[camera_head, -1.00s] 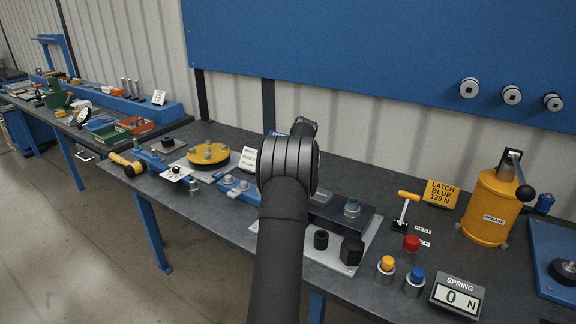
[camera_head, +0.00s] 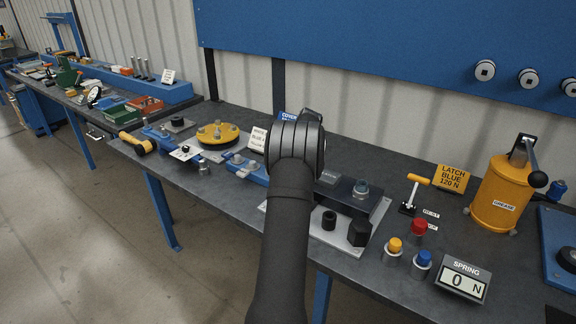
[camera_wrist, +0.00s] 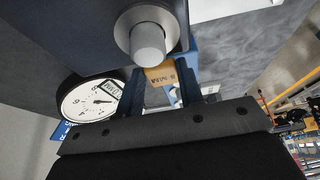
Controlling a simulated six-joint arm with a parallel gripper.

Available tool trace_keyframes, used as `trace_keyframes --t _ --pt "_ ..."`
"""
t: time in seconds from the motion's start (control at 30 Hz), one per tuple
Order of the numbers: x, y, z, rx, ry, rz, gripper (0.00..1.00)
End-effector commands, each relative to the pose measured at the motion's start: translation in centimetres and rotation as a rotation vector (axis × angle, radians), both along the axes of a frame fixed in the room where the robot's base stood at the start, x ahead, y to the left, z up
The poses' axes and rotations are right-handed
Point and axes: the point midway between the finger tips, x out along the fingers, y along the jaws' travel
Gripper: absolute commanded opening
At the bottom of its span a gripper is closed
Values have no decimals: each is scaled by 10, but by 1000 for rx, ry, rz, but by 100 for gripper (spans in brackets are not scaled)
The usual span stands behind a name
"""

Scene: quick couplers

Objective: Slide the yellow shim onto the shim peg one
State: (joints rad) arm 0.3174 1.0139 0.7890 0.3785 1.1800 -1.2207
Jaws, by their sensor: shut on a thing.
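A round metal peg (camera_wrist: 149,42) in a pale collar stands out of a dark block just above the fingertips in the picture. I cannot tell whether it is shim peg one. In the head view my arm hides the gripper and shim.
A white dial gauge (camera_wrist: 90,99) is close left of the fingers. In the head view, a dark block (camera_head: 335,198), a yellow grease canister (camera_head: 505,195), a spring readout (camera_head: 462,279) showing 0 and red, yellow and blue knobs (camera_head: 396,245) crowd the bench's right side.

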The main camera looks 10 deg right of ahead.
Motion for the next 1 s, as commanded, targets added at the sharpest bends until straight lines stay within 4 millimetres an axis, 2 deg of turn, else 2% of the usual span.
trace_keyframes --t 0.03,0.1,0.37,1.0 --pt "0 0 0 0 0 0 18" --pt "0 0 0 0 0 0 7" --pt "0 0 5 0 -1 0 6" --pt "0 0 31 0 -2 1 6"
